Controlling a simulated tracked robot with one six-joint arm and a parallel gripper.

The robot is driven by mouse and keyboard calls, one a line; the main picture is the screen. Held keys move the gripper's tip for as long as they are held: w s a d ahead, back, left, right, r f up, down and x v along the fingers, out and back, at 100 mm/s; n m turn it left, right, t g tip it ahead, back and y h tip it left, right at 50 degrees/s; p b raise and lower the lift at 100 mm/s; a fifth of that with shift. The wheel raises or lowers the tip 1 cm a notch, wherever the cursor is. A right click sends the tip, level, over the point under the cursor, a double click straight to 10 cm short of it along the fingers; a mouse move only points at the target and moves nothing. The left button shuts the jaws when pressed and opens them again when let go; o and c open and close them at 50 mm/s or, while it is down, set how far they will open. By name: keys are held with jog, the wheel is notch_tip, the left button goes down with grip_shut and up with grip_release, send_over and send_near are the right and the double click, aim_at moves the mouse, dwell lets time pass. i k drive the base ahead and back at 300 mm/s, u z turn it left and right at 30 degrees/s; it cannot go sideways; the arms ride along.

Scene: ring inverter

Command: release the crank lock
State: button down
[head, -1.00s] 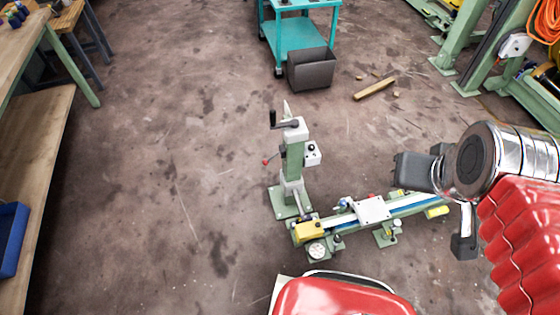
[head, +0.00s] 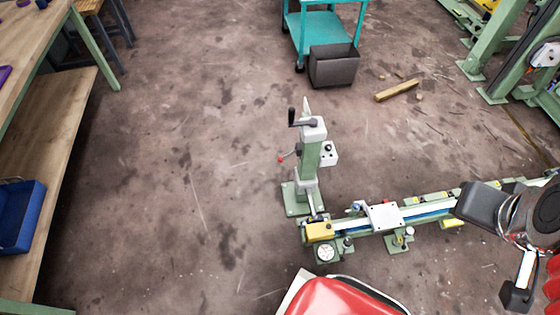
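The ring inverter stands on the floor right of centre, with an upright green column (head: 308,157) and a long rail running right. A crank with a black handle (head: 292,117) sits at the column's top. A small lever with a red knob (head: 281,159) sticks out on the column's left side; it may be the crank lock, but its setting is too small to tell. My gripper (head: 501,250) is at the right edge, well right of the column and near the rail's right part. Its two dark fingers are wide apart with nothing between them. My arm hides part of the rail.
A white carriage block (head: 384,216) and a yellow block (head: 319,232) sit on the rail. A teal cart (head: 318,38) and a dark bin (head: 334,66) stand behind. A wooden bench (head: 50,150) lines the left. The floor left of the column is clear.

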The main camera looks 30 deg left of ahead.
aim_at(281, 159)
jog(key=k, duration=1.9)
jog(key=u, duration=0.85)
jog(key=i, duration=1.65)
